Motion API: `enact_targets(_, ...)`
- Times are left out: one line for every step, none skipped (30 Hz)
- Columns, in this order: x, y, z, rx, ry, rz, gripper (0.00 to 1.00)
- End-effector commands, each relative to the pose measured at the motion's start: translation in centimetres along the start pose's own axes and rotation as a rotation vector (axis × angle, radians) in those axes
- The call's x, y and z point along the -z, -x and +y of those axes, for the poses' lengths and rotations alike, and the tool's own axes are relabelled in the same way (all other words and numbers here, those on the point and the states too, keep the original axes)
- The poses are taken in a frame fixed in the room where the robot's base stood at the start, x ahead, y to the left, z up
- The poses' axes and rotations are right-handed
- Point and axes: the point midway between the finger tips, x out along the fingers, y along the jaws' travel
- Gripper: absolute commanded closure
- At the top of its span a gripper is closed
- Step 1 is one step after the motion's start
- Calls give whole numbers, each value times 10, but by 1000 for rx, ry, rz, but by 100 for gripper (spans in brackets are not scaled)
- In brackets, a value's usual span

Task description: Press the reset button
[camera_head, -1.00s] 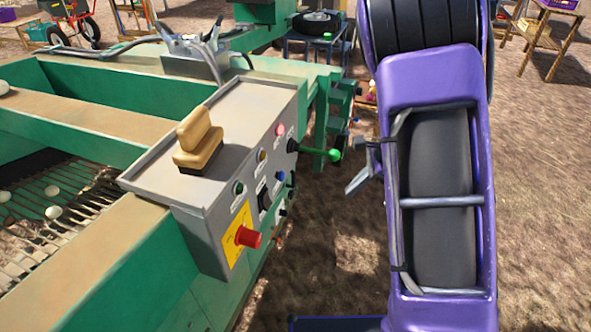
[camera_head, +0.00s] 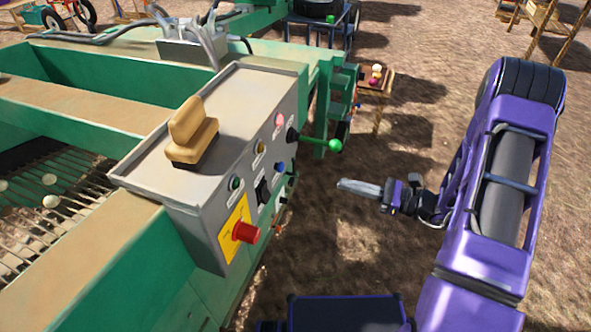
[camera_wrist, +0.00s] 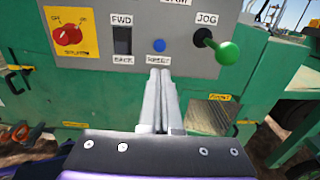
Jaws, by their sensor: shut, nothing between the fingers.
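The reset button is a small round blue button (camera_wrist: 159,45) on the grey control panel (camera_wrist: 135,62), above a label reading RESET. It also shows in the head view as a blue button (camera_head: 280,168) on the side of the control box (camera_head: 150,184). My gripper (camera_wrist: 160,73) is shut and empty. In the wrist view its fingertips appear just below the blue button, over the label. In the head view my gripper (camera_head: 342,185) points left toward the panel, with a clear gap between it and the button.
A green-knobbed JOG lever (camera_head: 334,145) sticks out from the panel, close to my gripper's height. A red knob (camera_head: 245,232) protrudes lower left, and a black FWD switch (camera_wrist: 122,40) sits left of the button. Open ground lies right of the machine.

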Motion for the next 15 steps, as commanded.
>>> enact_targets(0, 0, 0, 0, 0, 0, 100)
enact_targets(0, 0, 0, 0, 0, 0, 100)
enact_targets(0, 0, 0, -1, 0, 1, 100)
enact_targets(0, 0, 0, -1, 0, 1, 100)
enact_targets(0, 0, 0, -1, 0, 2, 100)
enact_targets(0, 0, 0, -2, 0, 2, 100)
enact_targets(0, 0, 0, -2, 0, 2, 100)
enact_targets(0, -1, 0, -2, 0, 2, 100)
enact_targets(0, -2, 0, -3, 0, 2, 100)
enact_targets(0, -4, 0, -3, 0, 2, 100)
enact_targets(0, -7, 1, -4, 0, 2, 100)
enact_targets(0, -11, 1, -6, -1, 2, 100)
enact_targets(0, -15, 1, -6, -1, 2, 100)
enact_targets(0, -20, 1, -6, -1, 2, 100)
enact_targets(0, -27, 2, -7, -1, 3, 100)
